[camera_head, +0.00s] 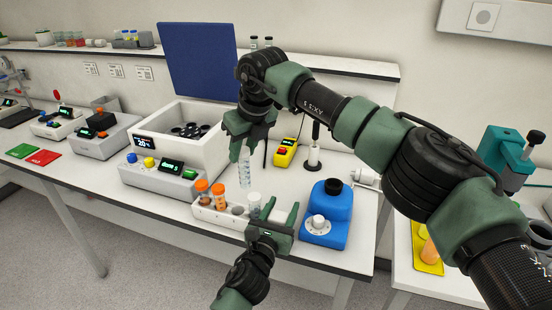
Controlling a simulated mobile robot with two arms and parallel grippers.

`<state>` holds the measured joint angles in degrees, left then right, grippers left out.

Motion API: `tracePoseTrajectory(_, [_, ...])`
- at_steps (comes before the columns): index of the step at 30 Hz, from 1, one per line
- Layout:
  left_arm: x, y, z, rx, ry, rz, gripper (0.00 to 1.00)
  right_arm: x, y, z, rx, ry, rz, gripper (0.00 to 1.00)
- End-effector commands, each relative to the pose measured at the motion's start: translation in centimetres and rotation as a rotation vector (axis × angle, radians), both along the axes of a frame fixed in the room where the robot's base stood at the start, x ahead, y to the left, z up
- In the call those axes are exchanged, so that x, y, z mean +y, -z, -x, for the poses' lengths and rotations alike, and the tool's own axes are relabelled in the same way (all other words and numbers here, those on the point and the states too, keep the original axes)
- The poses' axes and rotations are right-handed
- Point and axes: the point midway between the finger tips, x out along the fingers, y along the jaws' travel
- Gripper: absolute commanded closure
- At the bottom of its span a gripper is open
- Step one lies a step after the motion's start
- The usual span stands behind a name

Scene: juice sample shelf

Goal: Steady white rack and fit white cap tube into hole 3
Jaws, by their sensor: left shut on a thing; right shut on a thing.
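The white rack (211,216) stands near the table's front edge. Two orange-capped tubes (218,195) stand in its left part, and a pale-topped tube (254,202) stands toward its right end. An opening shows between them. My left gripper (271,224) is shut on the rack's right end. My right gripper (242,150) is shut on a clear tube (245,174), which hangs roughly upright above the rack. The held tube's cap is hidden by the gripper, and its lower end appears just above the rack. I cannot tell whether it lines up with hole 3.
A blue device (328,225) with a white knob stands close right of the rack. A white box-shaped machine (173,150) and a control unit (160,180) stand to the left. A yellow device (285,152) lies behind. The far-left table holds more instruments.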

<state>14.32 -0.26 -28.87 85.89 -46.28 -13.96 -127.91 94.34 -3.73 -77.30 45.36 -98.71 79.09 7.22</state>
Motion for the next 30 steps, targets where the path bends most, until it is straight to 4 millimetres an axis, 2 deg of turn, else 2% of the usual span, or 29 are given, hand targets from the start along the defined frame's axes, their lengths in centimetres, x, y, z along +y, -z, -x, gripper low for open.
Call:
tracePoseTrajectory(1, [0.1,0.1,0.0,0.002,-0.002,0.0,1.0,1.2,0.5,0.2,0.0,0.033,0.001,1.0])
tracePoseTrajectory(2, [0.1,0.1,0.0,0.002,-0.002,0.0,1.0,1.7,0.9,0.4,0.002,0.045,0.0,1.0])
tracePoseTrajectory(6, [0.1,0.1,0.0,0.003,-0.002,0.0,1.0,2.4,2.0,1.1,0.002,0.05,-0.001,1.0])
tracePoseTrajectory(14, [0.1,0.1,0.0,0.003,-0.002,0.0,1.0,2.5,3.4,1.3,0.004,0.05,-0.001,1.0])
tracePoseTrajectory(26, [0.0,0.1,0.0,0.003,-0.001,0.001,1.0,2.5,6.7,1.3,0.004,0.049,0.0,1.0])
tracePoseTrajectory(30, [0.0,0.1,0.0,0.003,-0.001,0.001,1.0,2.5,6.7,1.3,-0.001,0.047,-0.003,1.0])
